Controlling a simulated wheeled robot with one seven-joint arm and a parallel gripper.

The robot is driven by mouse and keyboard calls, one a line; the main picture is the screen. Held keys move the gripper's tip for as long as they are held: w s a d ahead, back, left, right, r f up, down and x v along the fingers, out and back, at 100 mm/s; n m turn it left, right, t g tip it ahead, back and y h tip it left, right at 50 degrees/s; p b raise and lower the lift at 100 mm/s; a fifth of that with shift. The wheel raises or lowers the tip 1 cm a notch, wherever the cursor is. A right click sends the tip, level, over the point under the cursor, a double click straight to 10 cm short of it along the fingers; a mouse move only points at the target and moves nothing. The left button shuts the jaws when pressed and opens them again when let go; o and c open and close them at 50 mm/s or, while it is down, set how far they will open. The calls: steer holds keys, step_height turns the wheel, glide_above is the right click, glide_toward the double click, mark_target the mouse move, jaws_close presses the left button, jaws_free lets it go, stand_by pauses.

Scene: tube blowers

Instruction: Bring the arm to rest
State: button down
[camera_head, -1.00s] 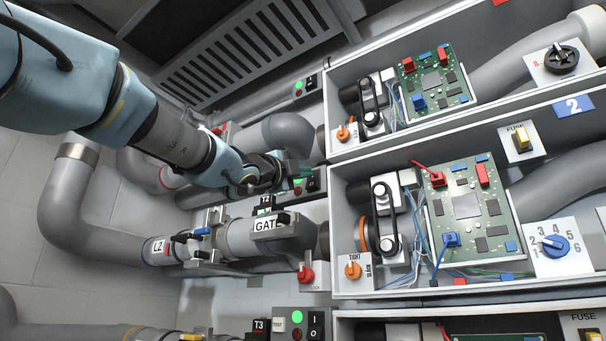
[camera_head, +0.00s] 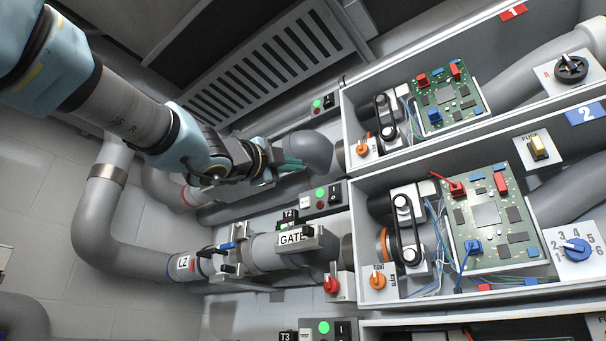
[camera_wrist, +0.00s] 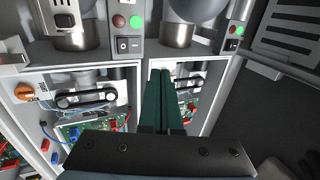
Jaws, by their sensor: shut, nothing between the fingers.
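My gripper (camera_head: 291,163) is in the upper middle of the head view, at the end of my blue and grey arm. Its dark green fingers lie together with nothing between them. In the wrist view the closed fingers (camera_wrist: 162,85) point up the middle of the picture, in front of the edge between two open boxes.
Box 2 (camera_head: 471,170) and box 1 (camera_head: 449,75) stand on the right, with circuit boards, belts and knobs. A pipe labelled L2 (camera_head: 183,264) runs at lower left. A switch panel (camera_head: 321,198) sits below the gripper. A slatted vent (camera_head: 262,66) is behind.

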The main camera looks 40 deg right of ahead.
steer(key=shift+a, duration=0.2)
stand_by(0.5)
steer(key=w+a+f+n+t+y, duration=0.35)
steer(key=w+f+n+y, duration=0.3)
steer(key=w+f, duration=0.55)
steer(key=w+a+f+n+t+y, duration=0.4)
steer(key=w+f+n, duration=0.5)
steer(key=f, duration=0.6)
steer(key=w+a+f+n+g+y, duration=0.1)
steer(key=w+a+f+n+y, duration=0.15)
steer(key=a+f, duration=0.6)
steer(key=w+a+f+n+g+y, duration=0.2)
steer(key=a+f+n+y, duration=0.3)
steer(key=f, duration=0.6)
steer(key=s+a+f+n+g+y, duration=0.1)
steer(key=s+a+f+n+g, duration=0.3)
steer(key=s+a+f, duration=0.4)
steer(key=s+a+f+n+g+y, duration=0.2)
steer(key=s+a+f+n+g, duration=0.2)
steer(key=s+a+f, duration=0.5)
step_height(320, 180, down, 7)
steer(key=shift+a+r+n+g+y, duration=0.15)
steer(key=shift+a+n+g+y, duration=0.2)
steer(key=shift+a, duration=0.45)
